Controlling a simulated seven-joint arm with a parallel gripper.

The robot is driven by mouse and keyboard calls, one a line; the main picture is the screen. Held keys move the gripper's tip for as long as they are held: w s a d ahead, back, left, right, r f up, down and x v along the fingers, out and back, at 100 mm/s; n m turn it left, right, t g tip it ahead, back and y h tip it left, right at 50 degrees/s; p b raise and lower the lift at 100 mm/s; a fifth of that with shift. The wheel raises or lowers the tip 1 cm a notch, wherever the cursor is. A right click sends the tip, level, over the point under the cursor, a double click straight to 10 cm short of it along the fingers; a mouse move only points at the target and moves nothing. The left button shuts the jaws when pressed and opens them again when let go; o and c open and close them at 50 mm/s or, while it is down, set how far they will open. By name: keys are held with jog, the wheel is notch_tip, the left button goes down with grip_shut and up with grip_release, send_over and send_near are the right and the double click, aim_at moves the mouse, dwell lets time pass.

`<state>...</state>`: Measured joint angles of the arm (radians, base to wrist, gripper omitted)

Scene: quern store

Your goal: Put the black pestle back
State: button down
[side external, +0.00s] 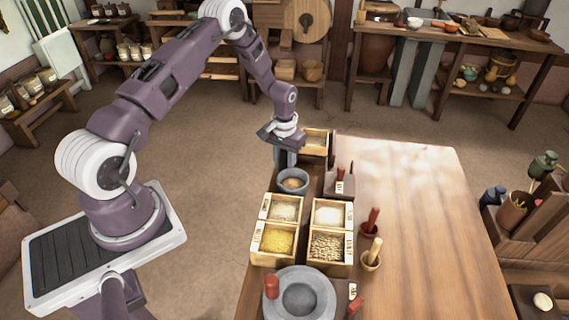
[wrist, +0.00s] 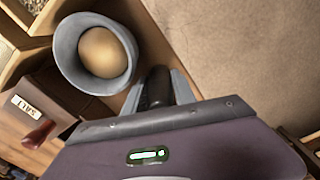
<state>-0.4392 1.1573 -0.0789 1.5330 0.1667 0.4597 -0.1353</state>
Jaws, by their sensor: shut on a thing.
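My gripper (side external: 285,158) points down at the far left edge of the table. In the wrist view its fingers (wrist: 158,88) are shut on a dark thing, the black pestle (wrist: 157,87), of which only a short stretch shows between the pads. In the side view the pestle cannot be made out. A grey round mortar (side external: 293,182) stands just in front of the gripper. In the wrist view the mortar (wrist: 66,48) sits left of the fingers, with a tan, rounded content inside. The pestle is outside the mortar, beside it; its lower end is hidden.
A salt-labelled box (side external: 340,186) with a red handle stands right of the mortar. Several open grain boxes (side external: 280,238) and a grey quern (side external: 323,300) lie nearer. Wooden cups (side external: 370,262) hold a red and a pale pestle. The table's right side (side external: 430,210) is clear.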

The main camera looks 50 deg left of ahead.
jog(key=c, duration=1.3)
grip_release()
jog(key=shift+f, duration=0.1)
notch_tip(320, 180, up, 12)
jog(key=s+d+r+m+t, duration=0.1)
jog(key=s+d+r, duration=0.25)
jog(key=r, duration=0.35)
jog(key=s+d+r+m+t+y, duration=0.1)
jog(key=s+d+r, duration=0.25)
jog(key=r, duration=0.45)
jog(key=s+d+r+t, duration=0.1)
jog(key=s+d+r, duration=0.25)
jog(key=r, duration=0.35)
jog(key=s+d+r+m+t, duration=0.1)
jog(key=s+d, duration=0.2)
jog(key=s, duration=0.5)
jog(key=s+d+r+m+t+h, duration=0.1)
jog(key=s+d, duration=0.3)
jog(key=s, duration=0.5)
jog(key=shift+s+r+m+t, duration=0.3)
jog(key=shift+r, duration=0.35)
